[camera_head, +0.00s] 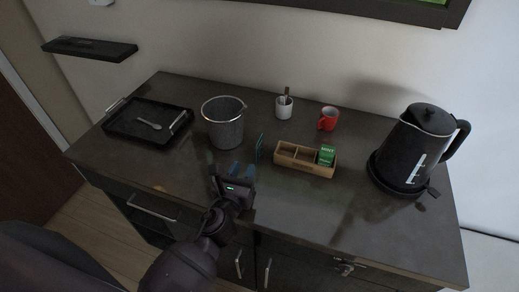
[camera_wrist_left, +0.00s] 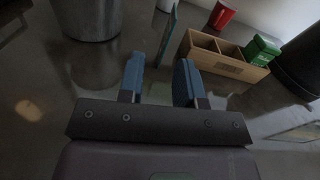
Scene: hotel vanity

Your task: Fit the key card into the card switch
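A thin teal card (camera_head: 260,147), which looks like the key card, stands upright on its edge on the dark countertop, just left of the wooden box. In the left wrist view the card (camera_wrist_left: 169,33) is beyond the fingers, roughly between them. My left gripper (camera_head: 231,171) is over the front of the counter, short of the card. Its blue fingers (camera_wrist_left: 158,72) are apart with nothing between them. A white fitting (camera_head: 101,2), possibly the card switch, is on the wall at the top left, cut by the picture edge. My right gripper is not in view.
The wooden box (camera_head: 305,168) holds a green packet (camera_head: 326,155). An ice bucket (camera_head: 223,128), black tray (camera_head: 133,128) with a spoon, white cup (camera_head: 284,108), red mug (camera_head: 328,119) and black kettle (camera_head: 408,150) stand around. A dark shelf (camera_head: 90,48) juts out below the white fitting.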

